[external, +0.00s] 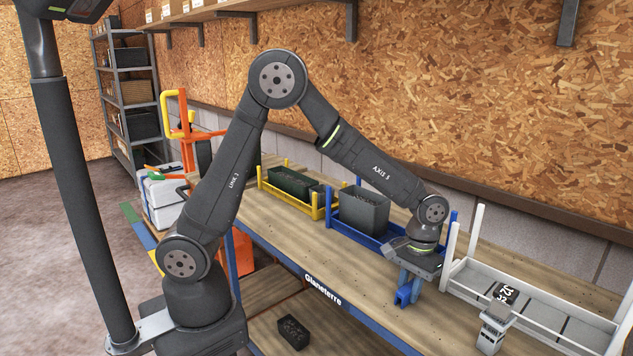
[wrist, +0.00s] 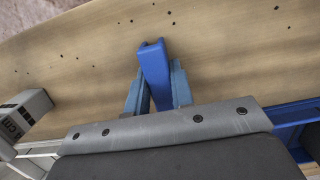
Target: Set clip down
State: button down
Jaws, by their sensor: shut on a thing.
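The clip (wrist: 154,72) is a blue piece. In the wrist view it sticks out between the two blue-grey fingers of my gripper (wrist: 155,90), which is shut on it. In the external view my gripper (external: 410,280) points down over the front right of the wooden workbench (external: 300,245), and the blue clip (external: 404,296) shows at its fingers near the front edge. I cannot tell whether the clip touches the bench top.
A yellow rack (external: 262,178) is further left. Bare bench lies left of my gripper.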

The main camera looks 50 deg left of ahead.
aim_at(408, 287)
jog(key=c, duration=1.3)
grip_release()
jog(key=shift+f, duration=0.1)
jog(key=shift+o, duration=0.2)
notch_tip(408, 287, up, 12)
jog(key=w, duration=0.1)
jog(key=shift+w, duration=0.4)
jog(key=f, duration=0.4)
jog(key=s+f, duration=0.1)
jog(key=f, duration=0.7)
jog(key=shift+s, duration=0.4)
jog(key=shift+r, duration=2)
